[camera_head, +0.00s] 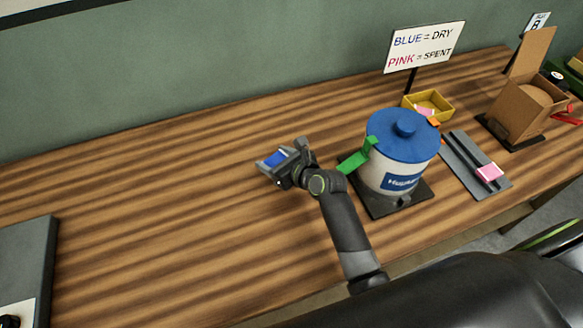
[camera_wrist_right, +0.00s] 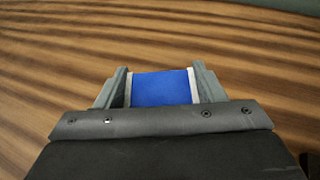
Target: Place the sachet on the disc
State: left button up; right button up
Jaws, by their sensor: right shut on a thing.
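My right gripper (camera_head: 275,163) is shut on a blue sachet (camera_head: 276,158) and holds it over the bare wood, left of the canister. In the right wrist view the sachet (camera_wrist_right: 162,88) sits between the two fingers (camera_wrist_right: 160,90). No plain disc shows on the open table. A tan round thing (camera_head: 538,95), perhaps a spool, sits in the open cardboard box (camera_head: 518,113) at the right. The white canister (camera_head: 384,170) has its blue lid (camera_head: 392,137) on, so its inside is hidden. My left gripper is not in view.
A green tab (camera_head: 358,157) juts from the canister's left side. A grey plate (camera_head: 462,157) holds a pink sachet (camera_head: 489,173). Behind stand a yellow tray (camera_head: 439,97) and a sign (camera_head: 424,46) reading blue dry, pink spent.

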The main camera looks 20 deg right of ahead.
jog(key=shift+d+f+b, duration=0.1)
jog(key=shift+f+b, duration=0.55)
jog(key=shift+f, duration=2.85)
jog(key=shift+f, duration=0.2)
jog(key=o, duration=1)
jog(key=shift+r, duration=0.15)
